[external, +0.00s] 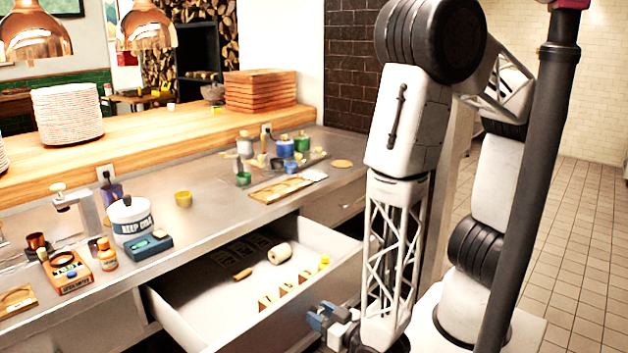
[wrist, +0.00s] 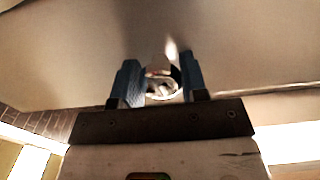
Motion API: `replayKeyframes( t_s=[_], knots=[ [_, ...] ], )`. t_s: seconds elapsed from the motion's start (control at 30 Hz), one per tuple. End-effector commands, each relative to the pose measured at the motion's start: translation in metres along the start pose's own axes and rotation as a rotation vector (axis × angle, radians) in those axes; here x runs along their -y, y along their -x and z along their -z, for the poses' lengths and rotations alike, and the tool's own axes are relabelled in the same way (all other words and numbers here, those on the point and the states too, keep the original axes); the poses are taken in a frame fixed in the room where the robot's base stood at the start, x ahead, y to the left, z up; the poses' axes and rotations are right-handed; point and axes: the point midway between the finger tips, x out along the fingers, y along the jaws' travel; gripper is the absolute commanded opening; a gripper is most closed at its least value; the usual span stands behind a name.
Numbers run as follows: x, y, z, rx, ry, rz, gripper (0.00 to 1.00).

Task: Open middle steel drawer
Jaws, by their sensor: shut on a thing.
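The steel drawer (external: 195,292) stands pulled well out from under the counter in the external view, between closed fronts on its left and right. Its inside is visible from above. My gripper (external: 326,318) is low at the drawer's front side, and its blue fingertips show there. In the wrist view my gripper (wrist: 160,84) has a blue finger on each side of a small shiny handle (wrist: 162,88) on the drawer's front. The fingers are shut on this handle. The handle's full shape is hidden by the fingers, and it cannot be made out in the external view.
In the drawer lie a pale roll (external: 280,253), a small wooden piece (external: 243,274) and several small blocks. The counter above holds a white tub (external: 131,222), an orange box (external: 68,272) and a wooden board (external: 281,189). Tiled floor (external: 580,250) is clear at the right.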

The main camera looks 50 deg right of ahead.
Motion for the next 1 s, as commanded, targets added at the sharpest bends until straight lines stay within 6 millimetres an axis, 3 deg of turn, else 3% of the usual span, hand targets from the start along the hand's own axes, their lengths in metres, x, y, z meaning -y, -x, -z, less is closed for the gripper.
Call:
replayKeyframes(
  t_s=[0.3, 0.83, 0.87, 1.0],
  knots=[
    [0.001, 0.023, 0.000, -0.001, -0.001, 0.001, 0.00],
    [0.000, 0.028, 0.000, -0.001, -0.001, 0.000, 0.00],
    [0.000, 0.028, 0.000, -0.001, 0.000, 0.000, 0.43],
    [0.000, 0.028, 0.000, 0.000, 0.000, 0.000, 0.64]
  ],
)
